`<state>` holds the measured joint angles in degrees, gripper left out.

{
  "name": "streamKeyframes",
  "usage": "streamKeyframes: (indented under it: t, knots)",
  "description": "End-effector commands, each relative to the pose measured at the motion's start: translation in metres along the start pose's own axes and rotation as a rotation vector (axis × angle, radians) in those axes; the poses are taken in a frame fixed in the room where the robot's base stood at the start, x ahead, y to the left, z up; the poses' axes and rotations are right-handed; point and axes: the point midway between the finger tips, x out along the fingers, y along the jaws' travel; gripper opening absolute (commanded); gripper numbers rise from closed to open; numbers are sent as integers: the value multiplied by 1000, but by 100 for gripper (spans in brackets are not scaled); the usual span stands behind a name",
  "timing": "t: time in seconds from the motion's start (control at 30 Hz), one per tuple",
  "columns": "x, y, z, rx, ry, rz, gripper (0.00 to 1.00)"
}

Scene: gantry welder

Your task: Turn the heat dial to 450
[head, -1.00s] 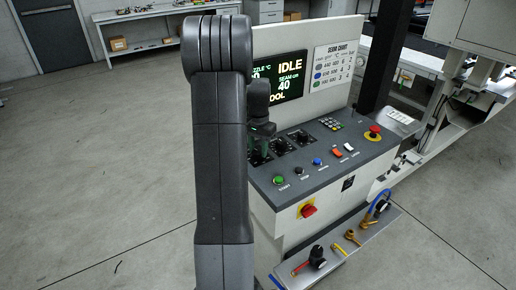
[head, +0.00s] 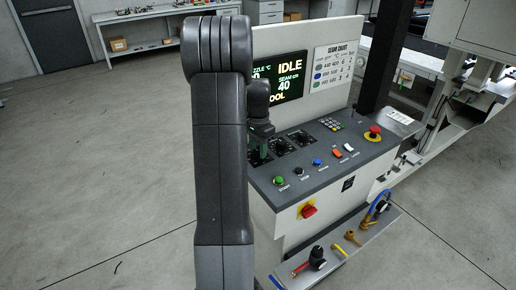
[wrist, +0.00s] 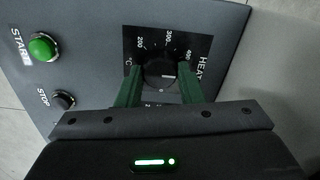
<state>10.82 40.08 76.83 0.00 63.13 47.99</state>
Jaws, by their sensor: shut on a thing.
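The heat dial (wrist: 157,74) is a round black knob on a black plate marked HEAT, with white numbers 200, 300 and 400 visible in the wrist view. Its white mark points right in that view, past the 400 label; the exact reading is unclear. My gripper (wrist: 160,70) has its two green fingers on either side of the knob, shut on it. In the head view my gripper (head: 260,152) is down at the left end of the console's dial row and mostly hides the dial there.
The green start button (wrist: 43,47) and black stop button (wrist: 63,100) lie beside the plate. On the console, two more black dials (head: 281,145), a red emergency stop (head: 374,131) and a screen (head: 289,77) reading IDLE stand nearby. My arm blocks the console's left side.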

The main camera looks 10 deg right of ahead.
Motion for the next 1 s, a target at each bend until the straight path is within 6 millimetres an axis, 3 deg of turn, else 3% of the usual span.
streamKeyframes:
  t: [0.03, 0.07, 0.13, 0.17, 0.43, 0.57, 1.0]
  knots:
    - [-2, -1, -1, -1, 4, -3, 11]
    - [-2, -1, -1, -1, 4, -3, 40]
    - [-2, -1, -1, -1, 3, -3, 53]
    - [-1, -1, -1, -1, 3, -2, 56]
    - [-1, 0, 0, -1, 1, -1, 56]
    - [-10, -1, -1, -1, 3, -3, 56]
    - [-103, -1, -1, -1, 5, -5, 56]
